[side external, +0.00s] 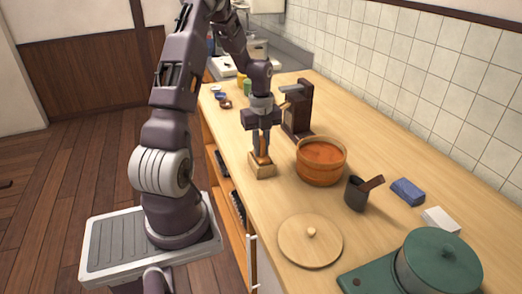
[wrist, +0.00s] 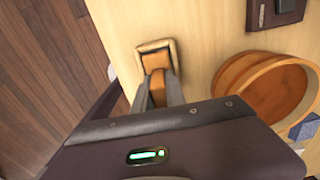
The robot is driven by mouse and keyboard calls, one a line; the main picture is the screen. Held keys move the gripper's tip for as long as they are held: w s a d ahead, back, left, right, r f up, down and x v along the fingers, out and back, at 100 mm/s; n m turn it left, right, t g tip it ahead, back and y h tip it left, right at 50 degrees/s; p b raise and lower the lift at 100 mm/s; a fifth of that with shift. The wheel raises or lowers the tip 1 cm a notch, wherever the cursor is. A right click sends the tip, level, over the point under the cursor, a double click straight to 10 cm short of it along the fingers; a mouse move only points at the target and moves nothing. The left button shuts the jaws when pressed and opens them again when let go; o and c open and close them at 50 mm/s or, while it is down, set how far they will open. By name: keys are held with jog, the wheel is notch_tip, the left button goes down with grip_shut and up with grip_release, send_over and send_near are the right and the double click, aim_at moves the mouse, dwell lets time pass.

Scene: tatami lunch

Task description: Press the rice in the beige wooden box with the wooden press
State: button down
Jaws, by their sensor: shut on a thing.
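The beige wooden box (side external: 262,170) sits on the counter near its left edge, left of the round wooden tub. It also shows in the wrist view (wrist: 170,46), with an orange-brown block face inside it. My gripper (side external: 262,148) points down directly above the box and is shut on the wooden press (wrist: 157,88). The press stands between the fingers, and its lower end reaches into the box opening. The rice is hidden; I cannot tell whether the press touches it.
The round wooden tub (side external: 320,172) stands close to the right of the box. A dark upright stand (side external: 298,108) is behind. A dark cup (side external: 356,193), a round wooden lid (side external: 310,241), a blue block (side external: 407,191) and a green pot (side external: 438,265) are nearer the camera.

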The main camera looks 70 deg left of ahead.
aim_at(261, 137)
jog(key=shift+r, duration=2.9)
